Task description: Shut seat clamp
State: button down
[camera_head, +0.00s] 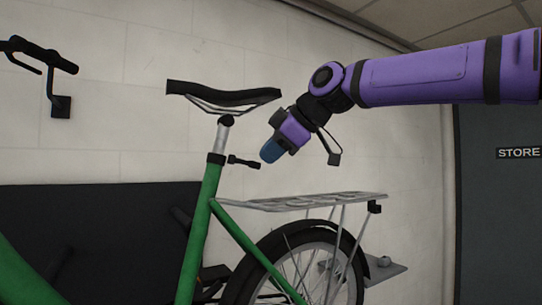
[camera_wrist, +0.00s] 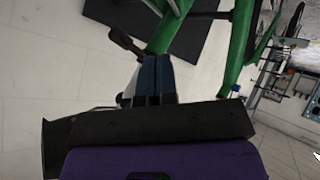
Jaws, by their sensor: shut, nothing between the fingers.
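The seat clamp is a dark collar (camera_head: 216,158) at the top of the green seat tube, around the silver seat post. Its black lever (camera_head: 243,162) sticks out to the right, away from the tube, so the clamp looks open. In the wrist view the lever (camera_wrist: 126,42) shows just beyond and left of the fingertips. My gripper (camera_head: 267,156) has blue fingers pressed together with nothing between them. It points down and left, close to the lever's free end. The fingers also show in the wrist view (camera_wrist: 155,64). I cannot tell whether they touch the lever.
The black saddle (camera_head: 225,95) is above and left of my gripper. A grey rear rack (camera_head: 310,202) lies below it, over the rear wheel (camera_head: 305,270). A black handlebar grip (camera_head: 60,62) is at the far left.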

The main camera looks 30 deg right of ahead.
jog(key=s+d+r, duration=0.5)
dwell(0.3)
dwell(0.5)
